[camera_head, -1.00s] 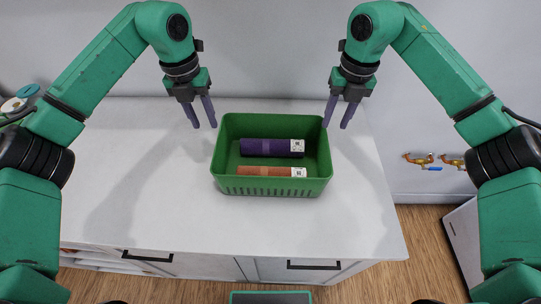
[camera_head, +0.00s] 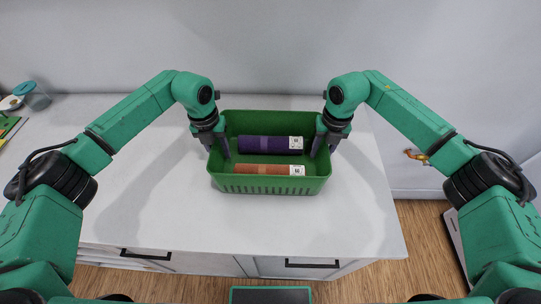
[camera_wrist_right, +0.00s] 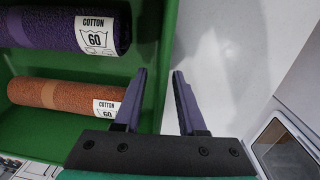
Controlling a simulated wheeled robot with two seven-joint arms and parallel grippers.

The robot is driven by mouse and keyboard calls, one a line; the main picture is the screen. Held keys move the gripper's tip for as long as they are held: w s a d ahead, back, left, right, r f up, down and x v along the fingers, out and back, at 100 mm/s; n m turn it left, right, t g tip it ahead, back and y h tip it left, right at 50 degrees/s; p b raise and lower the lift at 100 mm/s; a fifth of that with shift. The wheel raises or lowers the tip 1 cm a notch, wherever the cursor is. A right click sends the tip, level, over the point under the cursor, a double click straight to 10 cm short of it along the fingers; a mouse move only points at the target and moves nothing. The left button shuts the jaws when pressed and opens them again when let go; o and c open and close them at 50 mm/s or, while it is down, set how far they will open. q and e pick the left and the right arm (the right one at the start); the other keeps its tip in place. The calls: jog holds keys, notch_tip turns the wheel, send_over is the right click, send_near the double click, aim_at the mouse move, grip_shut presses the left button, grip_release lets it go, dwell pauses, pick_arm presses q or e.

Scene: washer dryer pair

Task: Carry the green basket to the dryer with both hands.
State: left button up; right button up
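The green basket (camera_head: 270,184) stands upright on the white countertop. It holds a rolled purple towel (camera_head: 262,143) and a rolled orange towel (camera_head: 262,169), also seen in the right wrist view with "COTTON 60" labels. My left gripper (camera_head: 218,153) points down at the basket's left rim, fingers apart, one on each side of it as far as I can see. My right gripper (camera_head: 323,150) is at the right rim. In the right wrist view, its open fingers (camera_wrist_right: 160,78) straddle the basket's right wall without closing on it. I cannot identify the dryer for certain.
The countertop (camera_head: 150,200) is clear around the basket. A jar with a blue lid (camera_head: 33,94) stands at the far left. Brass taps (camera_head: 416,155) are on the right wall. A white appliance with a dark window (camera_wrist_right: 285,150) shows at the right wrist view's lower right.

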pick_arm(q)
jog(key=shift+s, duration=0.15)
jog(key=shift+c, duration=0.3)
pick_arm(e)
jog(key=shift+s+r, duration=0.1)
jog(key=shift+s, duration=0.05)
jog(key=shift+c, duration=0.3)
pick_arm(q)
jog(key=c, duration=0.5)
pick_arm(e)
jog(key=c, duration=0.5)
pick_arm(q)
grip_shut()
pick_arm(e)
grip_shut()
pick_arm(q)
jog(key=shift+r, duration=0.15)
